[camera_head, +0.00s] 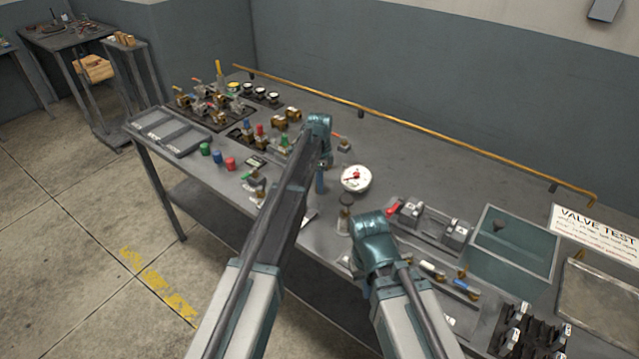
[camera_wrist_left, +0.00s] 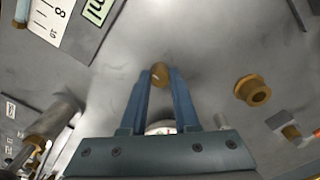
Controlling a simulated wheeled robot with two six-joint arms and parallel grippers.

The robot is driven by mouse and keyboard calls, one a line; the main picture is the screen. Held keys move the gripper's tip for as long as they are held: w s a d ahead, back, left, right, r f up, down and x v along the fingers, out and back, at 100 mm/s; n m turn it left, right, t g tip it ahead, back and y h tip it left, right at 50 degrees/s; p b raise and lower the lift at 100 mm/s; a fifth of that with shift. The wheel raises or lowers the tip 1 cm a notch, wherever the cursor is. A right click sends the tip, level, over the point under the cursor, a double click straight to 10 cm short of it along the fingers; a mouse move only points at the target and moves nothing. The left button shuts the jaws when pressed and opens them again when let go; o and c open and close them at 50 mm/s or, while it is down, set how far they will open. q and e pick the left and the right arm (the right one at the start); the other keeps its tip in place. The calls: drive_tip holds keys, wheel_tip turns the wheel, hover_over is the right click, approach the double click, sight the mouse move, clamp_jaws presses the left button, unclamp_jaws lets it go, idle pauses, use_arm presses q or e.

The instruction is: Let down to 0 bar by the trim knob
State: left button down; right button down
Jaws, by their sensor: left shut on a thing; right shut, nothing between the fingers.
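My left gripper (camera_head: 320,183) points down at the bench beside the white round gauge (camera_head: 355,179). In the left wrist view its two blue fingers (camera_wrist_left: 160,82) are shut on a small brass knob (camera_wrist_left: 159,74), which looks like the trim knob. In the head view that knob is hidden by my arm. The gauge has a red pointer, but its scale is too small to read; part of its white face shows behind the fingers in the wrist view (camera_wrist_left: 161,128). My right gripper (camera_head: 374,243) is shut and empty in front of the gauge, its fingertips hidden.
A brass pipe (camera_head: 430,139) runs along the bench's back. A valve block with a red handle (camera_head: 432,222), an open grey-green bin (camera_head: 511,248) and a VALVE TEST sign (camera_head: 598,231) stand at right. Several fittings and a grey tray (camera_head: 165,132) stand at left. The back middle is clear.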

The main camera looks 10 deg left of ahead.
use_arm(q)
drive_tip(key=c, duration=0.6)
unclamp_jaws()
drive_tip(key=shift+c, duration=0.2)
drive_tip(key=shift+r, duration=0.15)
wheel_tip(320, 180, up, 14)
drive_tip(key=p, duration=1.4)
drive_tip(key=shift+f, duration=0.2)
